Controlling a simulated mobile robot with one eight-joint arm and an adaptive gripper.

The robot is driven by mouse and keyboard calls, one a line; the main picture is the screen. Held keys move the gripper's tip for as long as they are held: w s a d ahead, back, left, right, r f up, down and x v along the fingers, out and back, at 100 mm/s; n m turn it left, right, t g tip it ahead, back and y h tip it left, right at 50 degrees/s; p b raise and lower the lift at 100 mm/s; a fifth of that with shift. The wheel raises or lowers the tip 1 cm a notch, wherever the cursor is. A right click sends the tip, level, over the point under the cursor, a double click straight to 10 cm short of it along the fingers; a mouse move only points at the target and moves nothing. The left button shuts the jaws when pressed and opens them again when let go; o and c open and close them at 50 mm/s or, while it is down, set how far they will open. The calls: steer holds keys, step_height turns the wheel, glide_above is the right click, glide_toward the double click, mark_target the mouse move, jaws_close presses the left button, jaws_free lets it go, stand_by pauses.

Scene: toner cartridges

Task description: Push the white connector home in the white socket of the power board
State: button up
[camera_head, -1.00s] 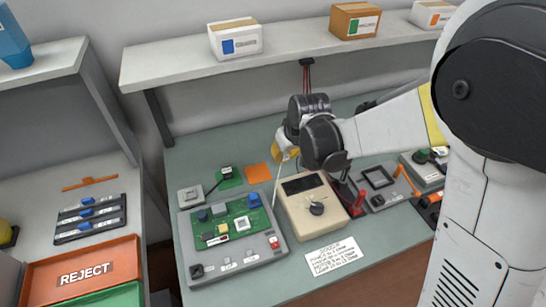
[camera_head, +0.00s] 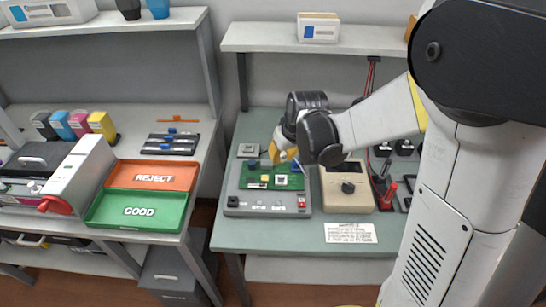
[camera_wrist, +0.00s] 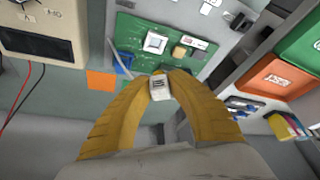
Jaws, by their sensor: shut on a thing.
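My gripper (camera_wrist: 160,80) is shut on the white connector (camera_wrist: 159,88), held between the yellow fingertips in the wrist view. The gripper (camera_head: 286,156) also shows in the head view, above the far right part of the green power board (camera_head: 258,184); the connector is hidden there. In the wrist view the board (camera_wrist: 130,32) lies beyond the fingertips, apart from the connector. A white square part (camera_wrist: 155,43) sits on it, with a tan block and blue parts beside it. I cannot tell for sure which part is the white socket. A thin white cable runs near the left finger.
The board's grey fixture (camera_head: 265,210) lies beside a beige meter (camera_head: 347,192) with a knob. Red leads and red clips lie right of the meter. An orange square (camera_wrist: 101,84) lies by the board. A red REJECT tray (camera_head: 130,174) and green GOOD tray (camera_head: 112,212) are on the left bench.

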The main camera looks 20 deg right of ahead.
steer(key=b, duration=0.5)
glide_above(279, 178)
steer(key=s, duration=0.1)
steer(key=shift+s+d+f, duration=0.1)
steer(key=shift+f, duration=1.5)
steer(key=shift+s+d+f, duration=0.1)
steer(key=shift+f, duration=1.45)
steer(key=shift+f, duration=0.1)
steer(key=shift+f+b, duration=0.55)
steer(key=shift+f, duration=0.15)
steer(key=shift+f+b, duration=0.6)
steer(key=shift+w+r, duration=0.1)
steer(key=shift+r, duration=0.1)
jaws_close()
steer(key=shift+f, duration=0.15)
stand_by(2.0)
